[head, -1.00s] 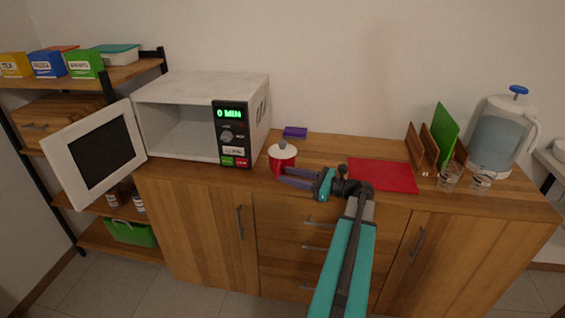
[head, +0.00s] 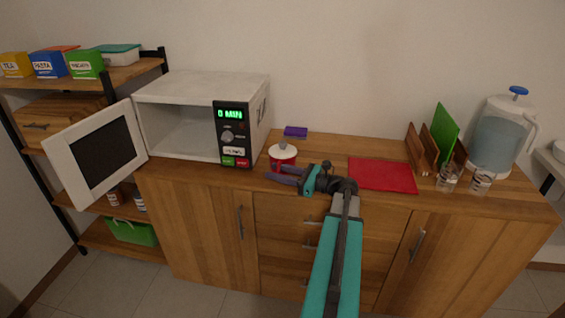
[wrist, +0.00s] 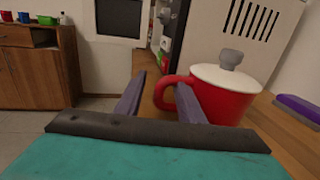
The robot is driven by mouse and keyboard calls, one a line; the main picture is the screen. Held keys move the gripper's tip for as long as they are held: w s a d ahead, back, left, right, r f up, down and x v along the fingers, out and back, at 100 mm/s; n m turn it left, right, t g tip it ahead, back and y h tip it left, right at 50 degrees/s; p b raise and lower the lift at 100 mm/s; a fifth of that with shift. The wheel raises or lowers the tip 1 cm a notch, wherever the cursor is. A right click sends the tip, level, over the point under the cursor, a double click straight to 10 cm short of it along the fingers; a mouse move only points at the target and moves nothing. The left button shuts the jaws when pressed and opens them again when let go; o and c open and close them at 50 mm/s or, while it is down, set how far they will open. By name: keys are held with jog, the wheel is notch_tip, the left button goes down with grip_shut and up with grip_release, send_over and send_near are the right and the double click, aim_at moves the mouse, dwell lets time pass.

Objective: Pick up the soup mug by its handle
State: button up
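The soup mug (head: 283,154) is red with a white lid and a grey knob. It stands upright on the wooden counter, just right of the microwave. In the wrist view the mug (wrist: 228,100) is at the right, with its red handle (wrist: 165,92) pointing left. My gripper (wrist: 160,84) is open, with its two purple fingers spread. The handle lies between the fingers, and the right finger overlaps the mug's side near the handle. I cannot tell whether they touch. In the head view my gripper (head: 268,173) is at the mug's front and hides its lower part.
The white microwave (head: 203,85) stands left of the mug with its door (head: 97,155) swung open. A purple block (head: 295,132) lies behind the mug. A red mat (head: 381,175) lies to the right, with glasses (head: 448,178) and a water dispenser (head: 497,140) beyond it.

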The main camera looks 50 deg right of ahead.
jog(key=shift+c, duration=0.4)
grip_shut()
jog(key=shift+r, duration=0.15)
jog(key=shift+a+r, duration=0.1)
jog(key=shift+r, duration=1.35)
jog(key=shift+s+a+r, duration=0.15)
jog(key=shift+a+r, duration=0.05)
jog(key=s+a+r+p, duration=0.1)
jog(key=s+a, duration=0.4)
jog(key=a, duration=0.1)
